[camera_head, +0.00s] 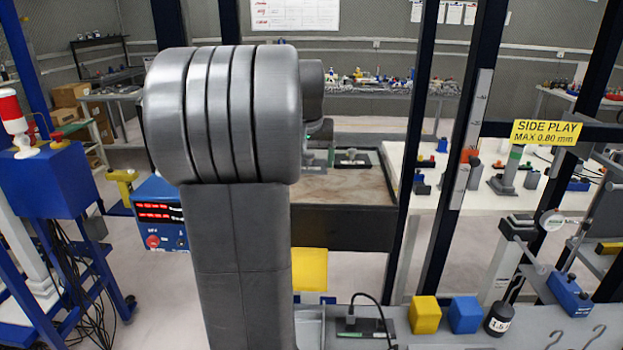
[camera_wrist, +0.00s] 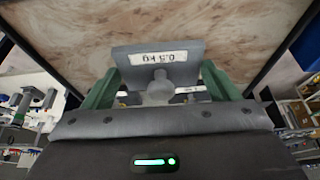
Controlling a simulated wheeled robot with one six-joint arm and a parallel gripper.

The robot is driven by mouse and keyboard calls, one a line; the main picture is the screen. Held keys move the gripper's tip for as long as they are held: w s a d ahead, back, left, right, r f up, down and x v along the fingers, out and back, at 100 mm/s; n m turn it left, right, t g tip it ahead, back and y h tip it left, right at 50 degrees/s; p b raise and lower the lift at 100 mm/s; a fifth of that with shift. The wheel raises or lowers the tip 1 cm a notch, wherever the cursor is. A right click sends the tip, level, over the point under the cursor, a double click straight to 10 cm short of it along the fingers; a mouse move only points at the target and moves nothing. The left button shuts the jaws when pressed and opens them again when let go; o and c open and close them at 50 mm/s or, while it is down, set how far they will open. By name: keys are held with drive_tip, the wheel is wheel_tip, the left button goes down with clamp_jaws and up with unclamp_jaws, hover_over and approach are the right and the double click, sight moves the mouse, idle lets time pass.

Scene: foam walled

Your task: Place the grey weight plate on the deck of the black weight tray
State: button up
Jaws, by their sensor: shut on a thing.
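The grey weight plate (camera_wrist: 155,46) shows in the wrist view with a white label that reads 0.5 kg upside down and a round knob in front. My gripper (camera_wrist: 160,85) has green fingers on both sides of the plate and is shut on it. Beyond the plate, a brown marbled deck (camera_wrist: 225,22) with dark edges fills the view. In the head view, what looks like the black weight tray (camera_head: 342,229) has a marbled top and stands behind my arm. My arm hides the plate and most of my gripper there. I cannot tell the gap between plate and deck.
A small dark object (camera_head: 352,158) sits at the tray's far edge. Dark upright posts stand to its right. A yellow block (camera_head: 425,314), a blue block (camera_head: 465,315) and a black weight (camera_head: 499,319) stand on the grey bench in front. A blue machine (camera_head: 45,180) is at left.

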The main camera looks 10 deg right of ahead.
sight(309, 173)
drive_tip(key=shift+f, duration=3.05)
drive_tip(key=o, duration=1.3)
drive_tip(key=shift+f, duration=0.15)
drive_tip(key=v, duration=1.2)
